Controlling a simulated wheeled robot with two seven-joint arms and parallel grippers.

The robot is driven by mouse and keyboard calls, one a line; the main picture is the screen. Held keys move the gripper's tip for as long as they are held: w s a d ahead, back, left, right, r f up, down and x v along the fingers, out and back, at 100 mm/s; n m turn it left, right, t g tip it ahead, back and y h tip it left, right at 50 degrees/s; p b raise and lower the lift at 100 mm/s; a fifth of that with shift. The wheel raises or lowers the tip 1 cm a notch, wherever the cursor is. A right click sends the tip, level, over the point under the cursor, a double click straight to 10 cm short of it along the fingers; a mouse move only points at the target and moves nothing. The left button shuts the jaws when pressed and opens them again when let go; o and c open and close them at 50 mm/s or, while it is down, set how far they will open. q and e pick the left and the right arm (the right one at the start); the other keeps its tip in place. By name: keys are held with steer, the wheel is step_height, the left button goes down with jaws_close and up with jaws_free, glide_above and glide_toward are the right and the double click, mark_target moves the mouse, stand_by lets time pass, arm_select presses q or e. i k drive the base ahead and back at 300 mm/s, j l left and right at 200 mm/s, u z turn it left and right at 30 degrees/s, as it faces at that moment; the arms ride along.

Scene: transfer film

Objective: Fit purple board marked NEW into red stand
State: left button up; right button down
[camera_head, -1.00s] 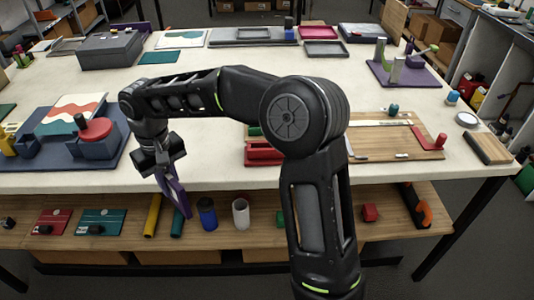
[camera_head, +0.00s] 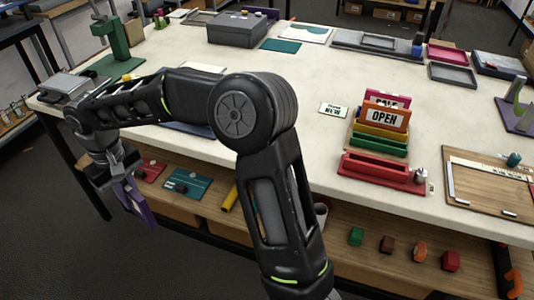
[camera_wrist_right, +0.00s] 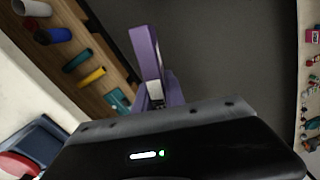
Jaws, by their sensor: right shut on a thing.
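My right gripper (camera_head: 122,176) is shut on the purple board (camera_head: 138,204), which hangs tilted below the fingers, in front of the table's edge over the lower shelf and floor. The purple board (camera_wrist_right: 147,55) also shows nearly edge-on in the right wrist view, sticking out past the gripper; its NEW marking cannot be read. The red stand (camera_head: 375,172) is on the table near the front edge, well to the right of the gripper; its slot looks empty. My left gripper is not in view.
A wooden tray (camera_head: 490,185) is to the right. Bare table lies left of the stands.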

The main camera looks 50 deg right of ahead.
mark_target(386, 172)
steer(key=k+l, duration=0.2)
steer(key=l, duration=0.2)
steer(key=k+l, duration=0.2)
steer(key=l, duration=0.15)
steer(key=k+l, duration=0.2)
steer(key=l, duration=0.2)
steer(key=k+l, duration=0.2)
steer(key=l, duration=0.15)
steer(key=k+l, duration=0.2)
steer(key=l, duration=0.2)
